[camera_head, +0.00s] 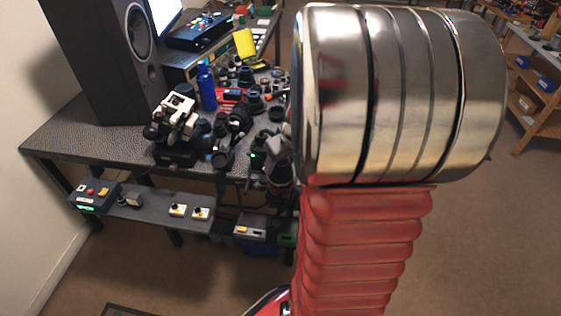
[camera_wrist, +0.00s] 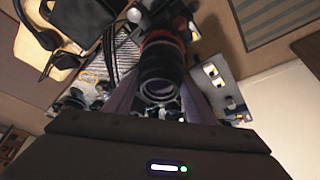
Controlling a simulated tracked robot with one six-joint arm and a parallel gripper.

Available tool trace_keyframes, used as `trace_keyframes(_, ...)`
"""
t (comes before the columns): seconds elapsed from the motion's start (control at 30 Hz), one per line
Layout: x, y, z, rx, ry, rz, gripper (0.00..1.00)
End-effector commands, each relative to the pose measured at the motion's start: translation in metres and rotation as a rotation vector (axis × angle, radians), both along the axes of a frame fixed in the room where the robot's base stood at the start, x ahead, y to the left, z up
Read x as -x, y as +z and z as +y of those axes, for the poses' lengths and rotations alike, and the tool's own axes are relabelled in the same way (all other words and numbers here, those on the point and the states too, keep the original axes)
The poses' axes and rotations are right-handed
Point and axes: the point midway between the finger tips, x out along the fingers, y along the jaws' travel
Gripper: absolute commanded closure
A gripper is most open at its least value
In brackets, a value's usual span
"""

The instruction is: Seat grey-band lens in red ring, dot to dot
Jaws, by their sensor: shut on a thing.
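In the wrist view a dark, ribbed lens barrel (camera_wrist: 160,72) stands between the two fingers of my gripper (camera_wrist: 160,98), its glass end facing the camera. My gripper is shut on it. A red band (camera_wrist: 162,38) shows at the barrel's far end; I cannot tell whether it is the red ring or part of the barrel. The fingers are not clear there.
The grey table (camera_head: 75,130) is crowded with dark lens parts (camera_head: 238,118), a blue bottle (camera_head: 207,88) and a white-and-black device (camera_head: 177,118). A tall speaker (camera_head: 115,60) stands at left. A lower shelf (camera_head: 150,207) holds small boxes. The table's left front is clear.

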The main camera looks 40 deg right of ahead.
Motion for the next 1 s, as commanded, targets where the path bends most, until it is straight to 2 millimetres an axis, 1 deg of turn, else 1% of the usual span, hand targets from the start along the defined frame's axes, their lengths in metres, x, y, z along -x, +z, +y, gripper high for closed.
trace_keyframes(0.33, 0.0000, 0.0002, -0.0003, 0.000, 0.000, -0.001, 0.81)
trace_keyframes(0.7, 0.0002, -0.0056, -0.0003, 0.000, -0.001, 0.000, 0.81)
trace_keyframes(1.0, 0.0003, -0.0056, -0.0005, 0.000, -0.001, 0.000, 0.81)
